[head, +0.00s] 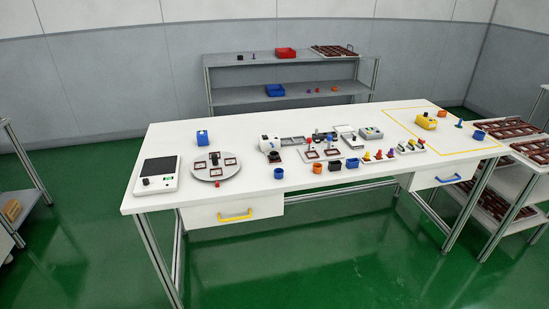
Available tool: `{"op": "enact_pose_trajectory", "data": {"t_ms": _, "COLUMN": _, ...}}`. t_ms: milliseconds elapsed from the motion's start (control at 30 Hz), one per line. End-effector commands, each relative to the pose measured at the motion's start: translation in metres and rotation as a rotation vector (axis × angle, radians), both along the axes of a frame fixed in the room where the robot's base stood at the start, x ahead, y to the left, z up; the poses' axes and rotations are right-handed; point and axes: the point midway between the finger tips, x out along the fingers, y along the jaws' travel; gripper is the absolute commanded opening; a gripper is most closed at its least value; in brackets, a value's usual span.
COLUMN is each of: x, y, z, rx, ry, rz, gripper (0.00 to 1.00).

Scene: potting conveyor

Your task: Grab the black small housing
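A small black open-topped housing (335,165) stands near the front edge of the white table, between an orange cup-like housing (317,168) and a blue housing (352,163). Other small dark pieces show on the round plate (228,173) at the left and on the shelf behind. They are too small to tell whether any is a housing. My gripper is not in view.
A white scale (157,189) stands at the table's left. A white machine (269,143) and small fixtures fill the middle. A yellow box (426,122) sits inside the yellow outline. The table's back left is mostly clear.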

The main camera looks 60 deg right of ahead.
Motion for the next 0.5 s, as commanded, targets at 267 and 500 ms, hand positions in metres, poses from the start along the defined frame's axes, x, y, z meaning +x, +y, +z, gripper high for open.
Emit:
{"op": "enact_pose_trajectory", "data": {"t_ms": 267, "x": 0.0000, "y": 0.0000, "z": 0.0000, "rx": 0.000, "ry": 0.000, "rz": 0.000, "gripper": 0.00}}
{"op": "enact_pose_trajectory", "data": {"t_ms": 500, "x": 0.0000, "y": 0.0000, "z": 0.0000, "rx": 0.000, "ry": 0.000, "rz": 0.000, "gripper": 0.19}}
